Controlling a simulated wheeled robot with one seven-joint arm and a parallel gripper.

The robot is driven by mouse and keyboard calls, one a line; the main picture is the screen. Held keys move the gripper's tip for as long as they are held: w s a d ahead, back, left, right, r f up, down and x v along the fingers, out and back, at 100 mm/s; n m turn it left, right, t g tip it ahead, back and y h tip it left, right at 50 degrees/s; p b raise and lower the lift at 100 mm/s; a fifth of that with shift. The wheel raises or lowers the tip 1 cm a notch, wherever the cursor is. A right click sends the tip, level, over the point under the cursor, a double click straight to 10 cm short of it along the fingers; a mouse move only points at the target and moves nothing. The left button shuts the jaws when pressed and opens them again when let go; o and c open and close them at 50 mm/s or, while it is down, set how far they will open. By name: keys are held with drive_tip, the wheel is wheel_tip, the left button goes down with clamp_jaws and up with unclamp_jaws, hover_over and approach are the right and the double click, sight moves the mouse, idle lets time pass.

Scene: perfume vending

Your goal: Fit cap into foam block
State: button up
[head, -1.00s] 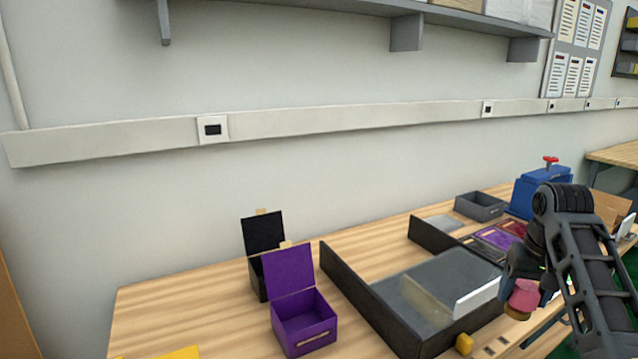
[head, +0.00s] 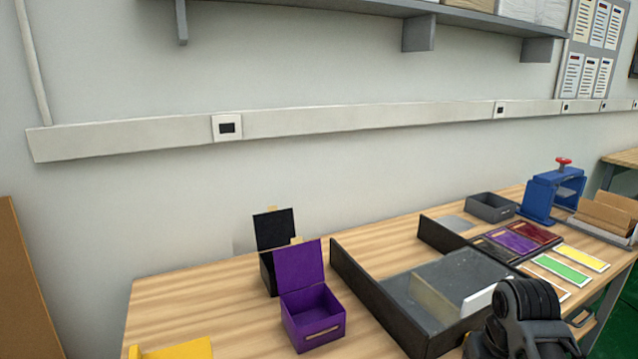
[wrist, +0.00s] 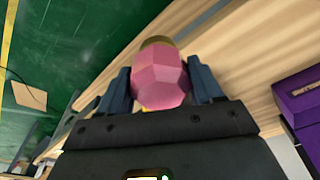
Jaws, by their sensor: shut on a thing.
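In the wrist view a pink faceted piece (wrist: 160,78) with a gold end sits between the two fingers of my gripper (wrist: 162,85). The gripper is shut on it, and it is held in the air past the table's edge. I cannot tell from this angle whether the pink piece is the cap alone. In the head view only part of my arm shows at the lower right; the gripper and the held piece are out of that frame. I cannot make out a foam block for certain. An open purple box (head: 312,318) stands on the table, its lid raised.
A black open box (head: 268,268) stands behind the purple one. A dark-walled grey tray (head: 385,300) lies to its right. A blue press (head: 545,195), a grey bin (head: 490,207) and coloured cards (head: 560,268) are further right. A yellow object (head: 175,350) is at the front left.

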drive_tip(key=s+a+f+n+b, duration=0.2)
drive_tip(key=s+a+f+b, duration=0.2)
drive_tip(key=a+f, duration=0.8)
drive_tip(key=shift+s+f, duration=0.95)
drive_tip(key=shift+s, duration=0.1)
